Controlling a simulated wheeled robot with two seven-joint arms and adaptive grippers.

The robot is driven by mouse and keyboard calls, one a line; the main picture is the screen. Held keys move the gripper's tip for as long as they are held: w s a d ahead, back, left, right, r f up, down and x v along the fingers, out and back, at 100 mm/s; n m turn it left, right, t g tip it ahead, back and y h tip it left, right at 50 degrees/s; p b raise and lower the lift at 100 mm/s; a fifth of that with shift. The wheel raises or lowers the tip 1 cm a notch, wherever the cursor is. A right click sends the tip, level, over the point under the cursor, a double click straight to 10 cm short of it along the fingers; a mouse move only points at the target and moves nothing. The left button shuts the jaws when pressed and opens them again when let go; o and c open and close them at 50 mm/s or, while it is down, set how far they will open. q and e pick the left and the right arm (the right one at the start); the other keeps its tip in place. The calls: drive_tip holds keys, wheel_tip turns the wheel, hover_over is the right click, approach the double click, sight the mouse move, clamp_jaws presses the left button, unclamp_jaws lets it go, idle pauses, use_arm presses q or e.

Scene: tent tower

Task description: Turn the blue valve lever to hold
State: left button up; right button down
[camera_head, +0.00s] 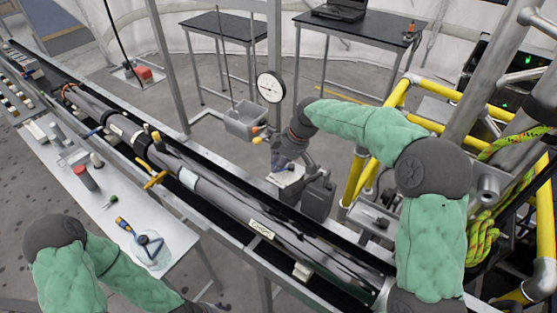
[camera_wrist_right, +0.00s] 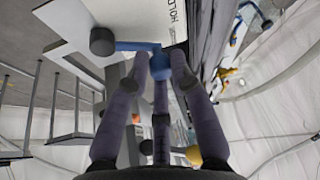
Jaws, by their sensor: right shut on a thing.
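The blue valve lever (camera_wrist_right: 138,46) shows in the right wrist view, in front of a white plate (camera_wrist_right: 80,22) with the printed word HOLD. A blue round part (camera_wrist_right: 161,66) sits between the fingertips of my right gripper (camera_wrist_right: 160,60), which are closed on it. In the head view my right gripper (camera_head: 288,165) is beyond the long dark tube, low over a small light-coloured fixture; the arm hides most of the lever there.
A round gauge (camera_head: 270,87) and a grey box (camera_head: 246,121) stand close to my right wrist. The long trough (camera_head: 205,175) runs diagonally through the scene. Yellow rails (camera_head: 375,150) are at the right. A side table (camera_head: 130,205) holds several tools.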

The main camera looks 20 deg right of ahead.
drive_tip(key=n, duration=0.1)
drive_tip(key=s+n+g, duration=0.1)
drive_tip(key=n, duration=0.1)
drive_tip(key=s+n+g, duration=0.1)
drive_tip(key=n, duration=0.1)
drive_tip(key=shift+d+r+y+p, duration=0.15)
drive_tip(key=shift+d+y+p, duration=0.25)
drive_tip(key=shift+n, duration=0.3)
drive_tip(key=c, duration=1.1)
unclamp_jaws()
drive_tip(key=shift+s, duration=0.1)
drive_tip(key=shift+d, duration=0.1)
drive_tip(key=v, duration=1.1)
drive_tip(key=shift+r, duration=0.45)
